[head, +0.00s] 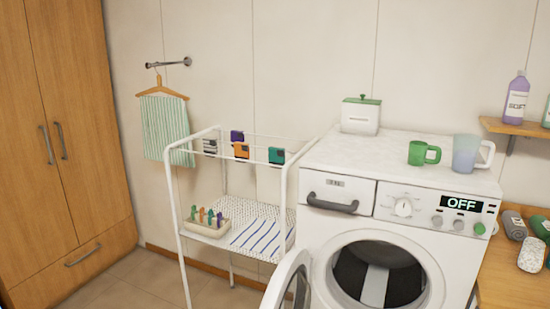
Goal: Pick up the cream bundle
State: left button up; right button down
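A cream bundle (532,256), pale and speckled, lies on the wooden surface (500,280) at the right edge of the head view, to the right of the washing machine. A dark grey bundle (514,226) lies just behind it to the left. A dark green bundle (541,228) lies behind it to the right, cut by the picture edge. Neither of my grippers shows in the head view.
The washing machine (345,223) stands with its round door (287,287) open at the front left. On top are a green mug (417,153), a bluish mug (465,154) and a white box (361,117). A drying rack (176,235) stands left. A shelf (510,128) hangs above the bundles.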

aim_at(531, 259)
jog(key=i+j, duration=0.15)
jog(key=j, duration=0.25)
jog(key=i+j, duration=0.15)
jog(key=j, duration=0.25)
jog(key=i+j, duration=0.15)
jog(key=j, duration=0.3)
jog(key=j+z, duration=0.2)
jog(key=z, duration=0.25)
jog(key=i+j+z, duration=0.1)
jog(key=j+z, duration=0.4)
jog(key=z, duration=0.35)
jog(key=i+l, duration=0.15)
jog(key=l, duration=0.25)
jog(key=i+l, duration=0.1)
jog(key=l, duration=0.3)
jog(key=i+l, duration=0.15)
jog(key=l, duration=0.3)
jog(key=i+l, duration=0.15)
jog(key=l, duration=0.25)
jog(key=i+l, duration=0.1)
jog(key=l, duration=0.3)
jog(key=i+l, duration=0.15)
jog(key=l, duration=0.25)
jog(key=i+l, duration=0.15)
jog(key=l, duration=0.25)
jog(key=i+l, duration=0.45)
jog(key=i, duration=0.15)
jog(key=i+l, duration=0.5)
jog(key=i, duration=0.15)
